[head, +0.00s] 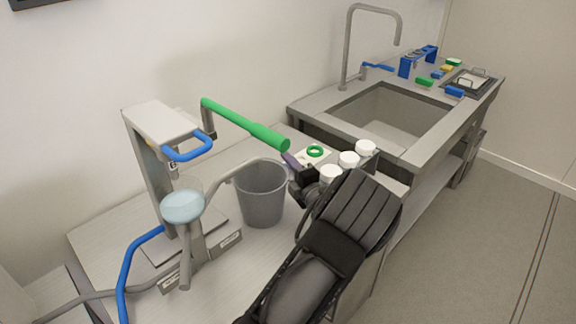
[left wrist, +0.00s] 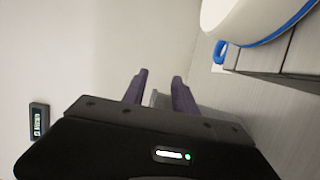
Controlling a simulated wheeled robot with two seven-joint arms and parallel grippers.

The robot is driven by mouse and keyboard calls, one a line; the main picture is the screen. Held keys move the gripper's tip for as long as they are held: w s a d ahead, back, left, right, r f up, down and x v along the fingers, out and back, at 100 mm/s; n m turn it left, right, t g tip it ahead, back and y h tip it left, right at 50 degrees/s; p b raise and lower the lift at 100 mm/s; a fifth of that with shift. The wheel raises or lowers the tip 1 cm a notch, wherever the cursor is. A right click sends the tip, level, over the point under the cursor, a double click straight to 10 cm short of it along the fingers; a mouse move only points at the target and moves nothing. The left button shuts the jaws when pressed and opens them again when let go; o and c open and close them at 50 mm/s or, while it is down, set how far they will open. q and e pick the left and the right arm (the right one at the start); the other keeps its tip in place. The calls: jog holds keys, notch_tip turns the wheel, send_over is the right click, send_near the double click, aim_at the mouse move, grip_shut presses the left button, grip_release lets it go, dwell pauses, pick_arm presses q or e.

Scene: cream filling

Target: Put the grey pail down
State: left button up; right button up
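The grey pail (head: 262,197) is upright and appears to stand on the light counter, right of the filling machine. Its open top faces up. My left gripper (head: 290,160) is at the pail's upper right rim, below the end of the green lever. In the left wrist view its two purple fingers (left wrist: 159,85) are apart with a visible gap. A small grey patch shows low between them; I cannot tell what it is. No clear grip on the pail shows. My right gripper is not in view.
The filling machine (head: 150,122) has a green lever (head: 245,125) and a pale blue bowl (head: 183,206). White-lidded jars (head: 349,160) and a green ring (head: 315,151) sit right of the gripper. A sink (head: 385,110) is farther back.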

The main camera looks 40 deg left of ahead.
pick_arm(q)
jog(key=b+v, duration=0.3)
jog(key=v, duration=0.9)
dwell(0.4)
